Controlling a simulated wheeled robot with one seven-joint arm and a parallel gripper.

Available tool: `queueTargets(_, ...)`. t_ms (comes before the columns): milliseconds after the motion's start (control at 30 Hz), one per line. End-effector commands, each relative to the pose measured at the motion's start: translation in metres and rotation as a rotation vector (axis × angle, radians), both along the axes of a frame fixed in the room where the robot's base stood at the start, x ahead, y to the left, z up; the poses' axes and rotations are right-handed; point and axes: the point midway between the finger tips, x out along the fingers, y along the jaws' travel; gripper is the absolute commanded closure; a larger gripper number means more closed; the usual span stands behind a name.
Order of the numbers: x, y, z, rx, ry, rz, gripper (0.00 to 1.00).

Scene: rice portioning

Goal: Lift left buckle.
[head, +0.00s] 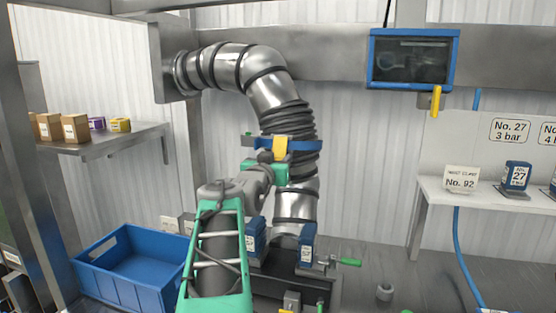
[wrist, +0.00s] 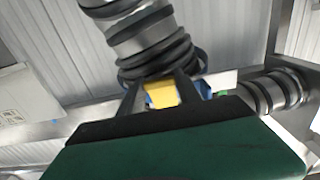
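A blue clamp band (head: 304,146) goes around the ribbed part of the silver pipe (head: 271,92). A yellow buckle (head: 280,147) sits on the front of the band. My gripper (head: 265,156) is close in front of the band, at the lower left of the yellow buckle. In the wrist view, the yellow buckle (wrist: 162,94) shows between the two dark fingers of my gripper (wrist: 160,92). The fingers stand apart, with a gap beside the buckle on the left. Whether a finger touches it I cannot tell. Blue band (wrist: 203,88) shows behind the right finger.
A blue bin (head: 133,270) stands at the lower left. A shelf with cartons (head: 75,128) is above it. A blue-framed screen (head: 413,60) hangs at the upper right. A white shelf (head: 490,196) with a No. 92 card (head: 461,180) is at the right.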

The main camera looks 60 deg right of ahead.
Motion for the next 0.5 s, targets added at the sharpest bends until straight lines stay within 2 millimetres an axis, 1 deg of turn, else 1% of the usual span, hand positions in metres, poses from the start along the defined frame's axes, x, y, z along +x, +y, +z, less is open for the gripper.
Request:
queueTargets(33,0.0,0.0001,0.0,0.0,0.0,0.0,0.65)
queueTargets(67,0.0,0.0001,0.0,0.0,0.0,0.0,0.68)
queueTargets(433,0.0,0.0001,-0.0002,0.0,0.0,0.0,0.98)
queueTargets(467,0.0,0.0001,-0.0002,0.0,0.0,0.0,1.0)
queueTargets(500,0.0,0.0001,-0.0002,0.001,0.0,0.0,1.0)
